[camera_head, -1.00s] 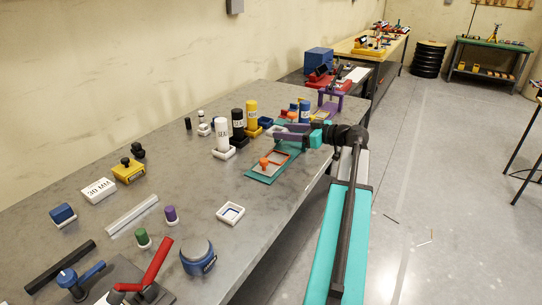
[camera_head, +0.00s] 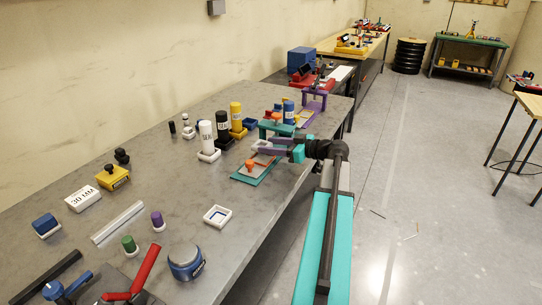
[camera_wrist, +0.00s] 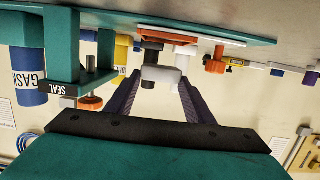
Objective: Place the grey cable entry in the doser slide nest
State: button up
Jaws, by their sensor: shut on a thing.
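My gripper (camera_wrist: 158,84) has purple fingers and is shut on the light grey cable entry (camera_wrist: 160,73), seen between the fingertips in the wrist view. In the head view my gripper (camera_head: 262,146) is over the doser. The doser has a teal base plate (camera_head: 247,180), an orange knob (camera_head: 252,165) and a red-edged slide (camera_head: 270,160). In the wrist view, which looks upside down, the teal plate (camera_wrist: 225,30) runs across the top and a dark red part (camera_wrist: 165,37) lies just past the cable entry. Fingers partly hide the nest; a gap is hard to judge.
A purple fixture (camera_head: 313,98) is behind. Bare tabletop lies between.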

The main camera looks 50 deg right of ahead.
aim_at(271, 160)
jog(key=shift+f, duration=0.3)
jog(key=shift+f, duration=0.1)
jog(key=shift+f+p, duration=0.3)
jog(key=shift+f, duration=1.5)
jog(key=shift+f, duration=0.15)
jog(key=o, duration=1.1)
jog(key=shift+r, duration=0.25)
jog(key=b+v, duration=0.2)
jog(key=v, duration=1)
jog(key=shift+f, duration=0.1)
